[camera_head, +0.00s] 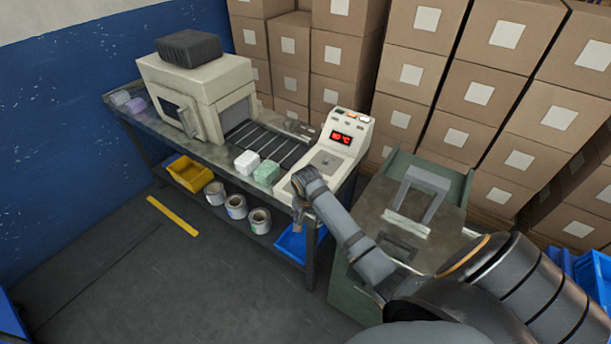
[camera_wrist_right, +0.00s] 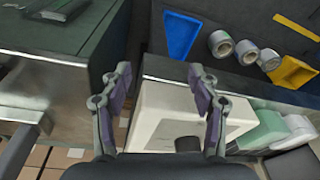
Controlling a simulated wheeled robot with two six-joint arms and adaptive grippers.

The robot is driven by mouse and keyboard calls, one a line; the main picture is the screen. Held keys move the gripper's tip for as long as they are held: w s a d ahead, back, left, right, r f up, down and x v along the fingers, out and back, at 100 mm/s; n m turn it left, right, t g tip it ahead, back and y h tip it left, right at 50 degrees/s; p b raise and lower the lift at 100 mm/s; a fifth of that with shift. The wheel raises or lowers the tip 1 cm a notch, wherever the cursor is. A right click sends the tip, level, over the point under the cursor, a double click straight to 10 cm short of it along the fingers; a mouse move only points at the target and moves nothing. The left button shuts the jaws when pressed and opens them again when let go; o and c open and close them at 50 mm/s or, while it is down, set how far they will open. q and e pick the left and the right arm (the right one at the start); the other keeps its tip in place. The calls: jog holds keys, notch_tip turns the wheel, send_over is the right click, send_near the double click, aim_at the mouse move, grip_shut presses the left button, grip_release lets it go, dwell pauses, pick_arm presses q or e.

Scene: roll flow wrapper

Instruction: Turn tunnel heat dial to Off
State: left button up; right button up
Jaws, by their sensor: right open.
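The cream control unit (camera_head: 352,122) stands at the right end of the wrapper bench, with a lit red temperature display (camera_head: 347,137). A grey round part, apparently the dial (camera_head: 325,159), sits on its lower panel; its setting is too small to read. My right gripper (camera_head: 298,222) hangs at the unit's front edge, partly hidden by my wrist. In the right wrist view, the right gripper (camera_wrist_right: 158,82) is open and empty, with the unit's cream casing (camera_wrist_right: 165,115) behind its fingers. A dark knob-like part (camera_wrist_right: 187,143) shows low there, partly hidden. My left gripper is not in view.
The shrink tunnel (camera_head: 205,85) stands on the bench left of the unit. White (camera_head: 247,162) and green packs (camera_head: 266,173) sit beside the unit. A green cabinet (camera_head: 345,280) stands close on the right. Stacked cartons (camera_head: 420,75) fill the back.

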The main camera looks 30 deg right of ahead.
jog(key=w+d+r+m, duration=0.1)
jog(key=w+r+m, duration=0.1)
jog(key=r, duration=0.1)
jog(key=w+d+r+m, duration=0.1)
jog(key=w+r+m, duration=0.1)
jog(key=w+r, duration=0.1)
jog(key=w+d+r+m+g, duration=0.1)
jog(key=w+d+r+m, duration=0.1)
jog(key=r, duration=0.1)
jog(key=shift+w+r+m, duration=0.2)
jog(key=shift+w+m, duration=0.05)
jog(key=shift+m, duration=0.15)
jog(key=w+d+r+m+y, duration=0.1)
jog(key=w+d+r+m, duration=0.2)
jog(key=r+m, duration=0.25)
jog(key=shift+n+g, duration=0.25)
jog(key=shift+g, duration=0.05)
jog(key=f, duration=0.5)
jog(key=f+p, duration=0.1)
jog(key=f, duration=0.4)
jog(key=shift+w+a+f, duration=0.15)
jog(key=shift+w+a, duration=0.05)
jog(key=c, duration=1.2)
jog(key=shift+o, duration=0.2)
